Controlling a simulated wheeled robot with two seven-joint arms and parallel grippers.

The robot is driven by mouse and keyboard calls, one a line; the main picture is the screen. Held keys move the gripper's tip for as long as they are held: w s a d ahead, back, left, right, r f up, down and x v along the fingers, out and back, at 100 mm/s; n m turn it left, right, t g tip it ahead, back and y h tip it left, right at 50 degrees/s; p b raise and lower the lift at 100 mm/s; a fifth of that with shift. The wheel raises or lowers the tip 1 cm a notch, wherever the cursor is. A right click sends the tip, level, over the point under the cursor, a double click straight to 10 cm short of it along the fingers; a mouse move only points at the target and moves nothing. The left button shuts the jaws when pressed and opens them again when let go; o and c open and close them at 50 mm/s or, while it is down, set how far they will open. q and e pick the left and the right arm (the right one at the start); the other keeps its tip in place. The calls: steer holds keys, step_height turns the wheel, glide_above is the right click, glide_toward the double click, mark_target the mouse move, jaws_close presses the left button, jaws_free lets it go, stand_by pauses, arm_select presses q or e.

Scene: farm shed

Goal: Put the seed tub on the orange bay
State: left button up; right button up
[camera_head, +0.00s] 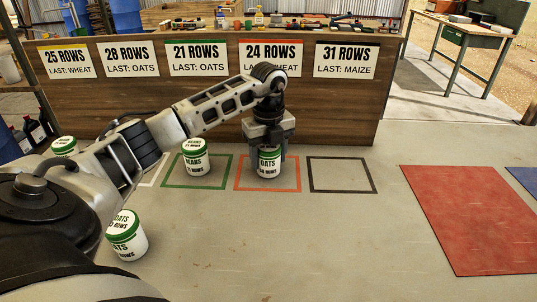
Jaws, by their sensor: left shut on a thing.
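My left gripper (269,148) points down and is shut on a white seed tub (268,168) with a green lid marked OATS. The tub is upright, inside the orange outline of the orange bay (242,189) as seen from my head. I cannot tell whether its base touches the floor. The gripper's fingers hide part of the lid and sides. My right gripper is not in view.
A BEANS tub (195,165) stands in the green bay, left of the held tub. Another OATS tub (127,243) stands nearer, by my arm. The black bay (342,190) is empty. A wooden counter with row signs (270,57) stands behind. Red mat (468,220) lies right.

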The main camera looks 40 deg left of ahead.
arm_select(q)
steer(key=shift+f, duration=0.1)
steer(key=o, duration=1.1)
steer(key=shift+c, duration=0.2)
step_height(320, 180, up, 12)
steer(key=shift+r, duration=0.15)
